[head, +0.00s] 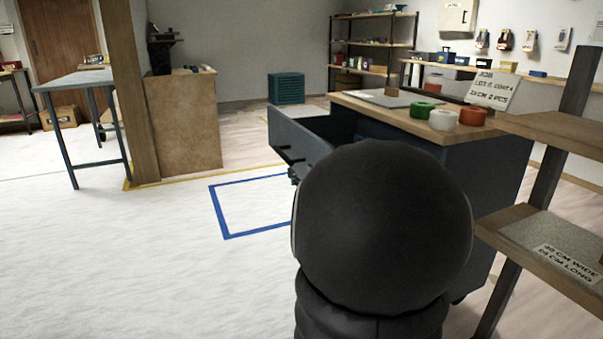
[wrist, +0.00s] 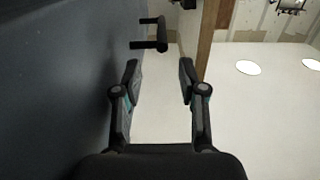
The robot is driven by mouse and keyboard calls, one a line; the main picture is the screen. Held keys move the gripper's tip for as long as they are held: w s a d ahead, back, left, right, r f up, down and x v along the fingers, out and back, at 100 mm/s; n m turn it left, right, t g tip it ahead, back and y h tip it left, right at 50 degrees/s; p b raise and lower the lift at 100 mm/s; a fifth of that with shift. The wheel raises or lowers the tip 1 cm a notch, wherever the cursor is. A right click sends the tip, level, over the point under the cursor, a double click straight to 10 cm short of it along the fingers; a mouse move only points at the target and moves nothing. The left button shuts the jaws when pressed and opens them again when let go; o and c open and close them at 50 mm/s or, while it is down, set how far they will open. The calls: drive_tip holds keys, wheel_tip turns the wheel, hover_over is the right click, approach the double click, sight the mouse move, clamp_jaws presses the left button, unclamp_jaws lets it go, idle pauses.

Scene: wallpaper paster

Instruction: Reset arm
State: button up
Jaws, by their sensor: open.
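My gripper (wrist: 158,78) shows in the wrist view with its two dark fingers apart and nothing between them. A black bar handle (wrist: 157,42) on a dark blue-grey panel (wrist: 55,80) lies just beyond the fingertips, apart from them. In the head view, my dark rounded arm part covers the middle foreground. It hides the gripper and part of the blue-grey cabinet (head: 495,180). A drawer (head: 300,143) of that cabinet stands pulled open toward the left.
The cabinet's wooden top bears green, white and orange tape rolls (head: 446,119) and a job sign (head: 490,90). A wooden shelf rack (head: 560,235) stands close at right. A post (head: 122,90) and a table (head: 75,82) are at left. The pale floor (head: 120,260) at left is clear.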

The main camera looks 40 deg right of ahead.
idle(0.3)
drive_tip(key=s+a+r+g+p, duration=0.2)
drive_tip(key=a+g+p, duration=0.1)
drive_tip(key=a, duration=0.5)
drive_tip(key=s+a+r+g+p, duration=0.2)
drive_tip(key=a+p, duration=0.1)
drive_tip(key=a, duration=0.5)
drive_tip(key=s+a+f+n+g+y+p, duration=0.3)
drive_tip(key=s+a+g+y+p, duration=0.1)
drive_tip(key=s+a, duration=1.4)
drive_tip(key=a+g+y, duration=0.1)
drive_tip(key=g, duration=0.1)
drive_tip(key=shift+n+g+y, duration=0.3)
